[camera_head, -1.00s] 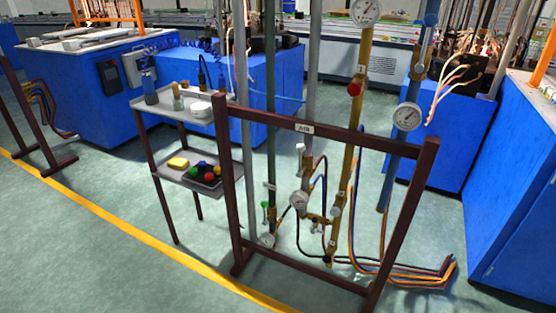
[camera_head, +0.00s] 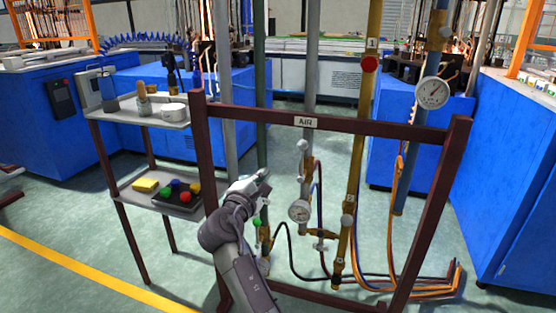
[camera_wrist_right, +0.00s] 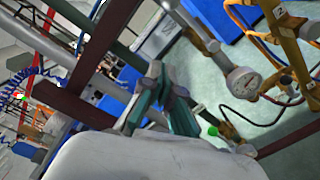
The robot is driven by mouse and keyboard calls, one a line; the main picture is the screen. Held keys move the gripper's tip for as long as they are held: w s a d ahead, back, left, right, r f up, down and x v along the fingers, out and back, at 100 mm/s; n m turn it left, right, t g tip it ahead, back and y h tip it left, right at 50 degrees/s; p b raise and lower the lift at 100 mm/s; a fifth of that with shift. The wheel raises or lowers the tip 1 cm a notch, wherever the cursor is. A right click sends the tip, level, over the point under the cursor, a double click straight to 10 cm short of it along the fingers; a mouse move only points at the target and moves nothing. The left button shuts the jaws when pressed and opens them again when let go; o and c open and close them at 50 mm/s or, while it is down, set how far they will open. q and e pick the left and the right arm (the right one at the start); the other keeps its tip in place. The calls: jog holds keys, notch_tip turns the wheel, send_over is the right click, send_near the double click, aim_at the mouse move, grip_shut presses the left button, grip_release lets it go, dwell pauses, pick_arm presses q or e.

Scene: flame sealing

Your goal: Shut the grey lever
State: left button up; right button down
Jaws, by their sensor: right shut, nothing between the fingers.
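A pale grey-white lever handle (camera_head: 302,146) stands out at the front of the grey pipe (camera_head: 309,85), above a round gauge (camera_head: 299,211). Whether it is open or shut is too small to tell. My right gripper (camera_head: 263,178) is shut and empty, left of this lever and apart from it in the picture, in front of the green pipe (camera_head: 261,100). In the wrist view its fingers (camera_wrist_right: 162,98) point toward the pipes, with the gauge (camera_wrist_right: 243,81) to their right. A green knob (camera_head: 257,222) sits below the gripper. My left gripper is out of view.
A dark red frame (camera_head: 375,126) with an AIR label stands around the pipes. A yellow pipe (camera_head: 361,120) and a blue pipe with a gauge (camera_head: 433,93) stand to the right. A shelf cart (camera_head: 112,113) is at the left. Hoses (camera_head: 400,284) run low behind the frame.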

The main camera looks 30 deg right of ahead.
aim_at(302, 162)
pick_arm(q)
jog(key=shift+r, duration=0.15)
pick_arm(e)
jog(key=shift+s+d+r, duration=0.1)
jog(key=shift+r, duration=0.2)
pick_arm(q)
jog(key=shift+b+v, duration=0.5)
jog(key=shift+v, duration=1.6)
pick_arm(e)
jog(key=w+d+r, duration=0.1)
jog(key=w+d, duration=0.3)
jog(key=d, duration=0.6)
jog(key=shift+d+r, duration=0.3)
jog(key=shift+d, duration=0.1)
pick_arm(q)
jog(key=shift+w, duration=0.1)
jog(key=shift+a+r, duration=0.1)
pick_arm(e)
jog(key=shift+d, duration=0.15)
